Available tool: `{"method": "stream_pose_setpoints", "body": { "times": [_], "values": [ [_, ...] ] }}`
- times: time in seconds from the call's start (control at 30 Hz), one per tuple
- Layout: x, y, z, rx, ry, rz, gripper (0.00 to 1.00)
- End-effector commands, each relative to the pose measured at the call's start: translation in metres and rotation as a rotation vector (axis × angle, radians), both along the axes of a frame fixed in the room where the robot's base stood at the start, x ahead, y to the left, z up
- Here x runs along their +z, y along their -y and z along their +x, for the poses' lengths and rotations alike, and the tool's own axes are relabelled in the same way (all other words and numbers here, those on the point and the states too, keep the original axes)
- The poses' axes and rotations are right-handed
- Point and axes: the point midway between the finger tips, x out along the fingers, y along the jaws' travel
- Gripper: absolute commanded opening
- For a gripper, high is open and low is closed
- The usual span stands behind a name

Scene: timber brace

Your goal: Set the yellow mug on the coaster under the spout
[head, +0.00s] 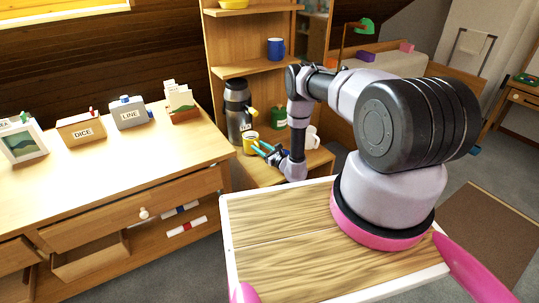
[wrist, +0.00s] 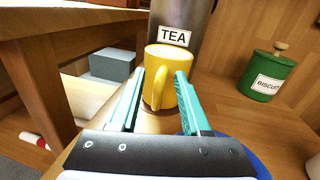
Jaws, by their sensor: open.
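No coaster is clear under the mug; a blue round edge (wrist: 249,162) is partly hidden by my gripper.
A green BISCUIT canister (wrist: 267,76) stands to the right, with white mugs (head: 312,138) near it in the head view. A wooden post (wrist: 38,70) rises close on the left. A blue mug (head: 275,48) is on the shelf above.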

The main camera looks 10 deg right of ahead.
Motion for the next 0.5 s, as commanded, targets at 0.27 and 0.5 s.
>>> {"method": "stream_pose_setpoints", "body": {
  "times": [0.27,0.5],
  "values": [
    [-0.001,0.031,-0.053,-0.004,-0.003,0.003,0.47],
    [0.000,0.050,-0.091,-0.002,-0.002,0.001,0.47]
  ]
}}
